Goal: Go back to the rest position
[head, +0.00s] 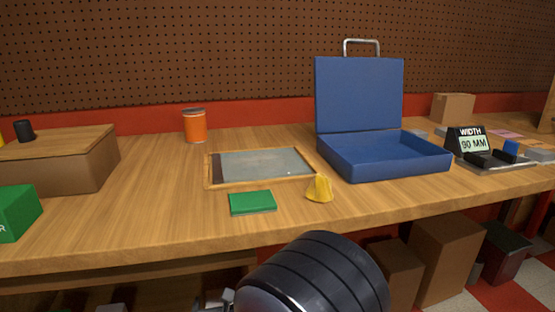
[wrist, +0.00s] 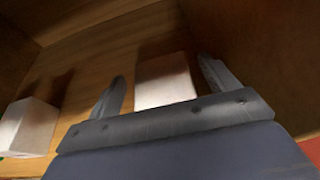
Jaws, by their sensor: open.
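My gripper (wrist: 162,70) shows in the wrist view with its two grey fingers spread wide apart. A pale block (wrist: 167,82) appears between the fingers, with visible gaps on both sides, so they do not grip it. I cannot tell how far beyond the fingertips it lies. In the head view only a dark, rounded part of my arm shows at the bottom, below the bench's front edge; my gripper's fingers are not seen there.
A second pale block (wrist: 30,127) sits on wood at left in the wrist view. The bench (head: 140,207) carries an open blue case (head: 385,160), a framed panel (head: 265,163), a green pad (head: 252,202), a yellow piece (head: 319,188) and an orange can (head: 195,126). Boxes stand underneath.

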